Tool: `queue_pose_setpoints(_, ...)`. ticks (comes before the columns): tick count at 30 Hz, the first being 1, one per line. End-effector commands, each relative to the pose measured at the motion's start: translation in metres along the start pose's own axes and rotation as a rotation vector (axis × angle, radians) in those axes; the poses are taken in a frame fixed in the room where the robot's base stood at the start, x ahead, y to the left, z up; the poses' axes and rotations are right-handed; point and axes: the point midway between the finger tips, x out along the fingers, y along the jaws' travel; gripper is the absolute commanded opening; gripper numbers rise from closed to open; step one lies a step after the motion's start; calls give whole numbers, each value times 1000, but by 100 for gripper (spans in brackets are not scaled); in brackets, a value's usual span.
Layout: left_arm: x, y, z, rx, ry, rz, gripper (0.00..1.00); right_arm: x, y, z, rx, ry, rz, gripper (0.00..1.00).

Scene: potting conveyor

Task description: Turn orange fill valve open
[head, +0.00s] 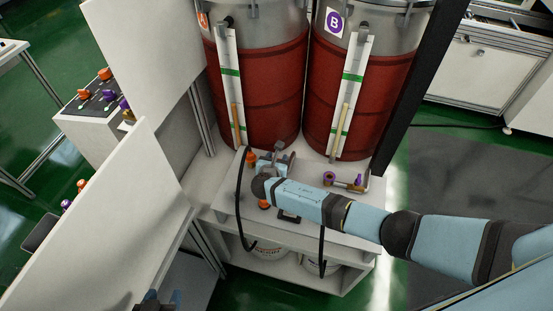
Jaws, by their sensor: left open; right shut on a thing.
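Two tanks with dark red contents stand at the back, the left one (255,95) with an orange label and the right one (365,95) with a purple B label. Orange valve parts (251,158) show on the white bench in front of the left tank. My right gripper (274,157) reaches in from the right and is shut at these parts, seemingly on the orange fill valve; the fingers and wrist hide most of it, so its angle is unclear. Another orange piece (264,204) shows just below my wrist. My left gripper (160,300) is open at the bottom edge, partly cut off.
A purple valve (329,178) sits on the bench to the right. Black hoses (240,205) hang over the bench front towards white buckets (268,251) on the lower shelf. White panels (100,225) and a control box (88,125) stand at left.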

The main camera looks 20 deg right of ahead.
Motion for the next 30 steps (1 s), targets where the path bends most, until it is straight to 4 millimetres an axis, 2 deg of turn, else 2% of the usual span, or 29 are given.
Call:
queue_pose_setpoints(18, 0, 1, -1, -1, 1, 1, 54, 1, 0, 2, 17, -3, -41, 20)
queue_pose_setpoints(19, 0, 1, -1, -1, 1, 1, 54, 1, 0, 2, 17, -3, -41, 46)
queue_pose_setpoints(22, 0, 1, -1, -1, 1, 1, 54, 1, 0, 2, 17, -3, -41, 69)
queue_pose_setpoints(30, 0, 1, -1, -1, 1, 1, 54, 0, 0, 1, 17, -1, -40, 69)
